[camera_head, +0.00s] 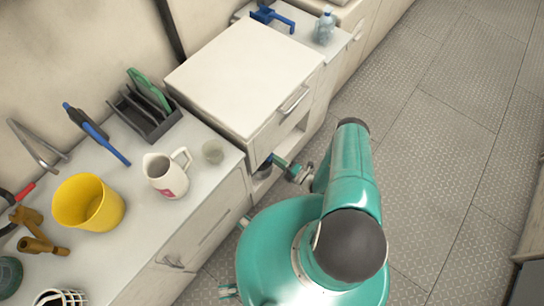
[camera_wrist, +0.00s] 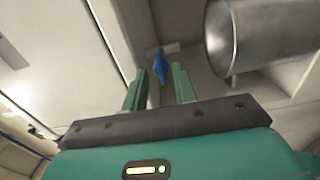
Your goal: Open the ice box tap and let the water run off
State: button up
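The ice box (camera_head: 245,75) is a pale cream box with a front handle, standing at the counter's edge. In the wrist view, a small blue tap lever (camera_wrist: 159,65) sits on a pale surface beyond my fingers. My gripper (camera_wrist: 158,70) is open, with its two green fingers apart and the blue lever showing between their tips. I cannot tell whether the fingers touch it. In the head view, my gripper (camera_head: 279,161) is low in front of the ice box, and the tap is hidden there. No running water is visible.
A grey metal cylindrical vessel (camera_wrist: 262,38) is close to the right of my fingers. The counter holds a yellow bucket (camera_head: 88,204), a white jug (camera_head: 165,175), a dark rack (camera_head: 146,112) and several tools. The checkered floor (camera_head: 440,130) at right is clear.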

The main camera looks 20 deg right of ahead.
aim_at(270, 157)
jog(key=shift+x, duration=1.8)
jog(key=shift+c, duration=0.5)
grip_shut()
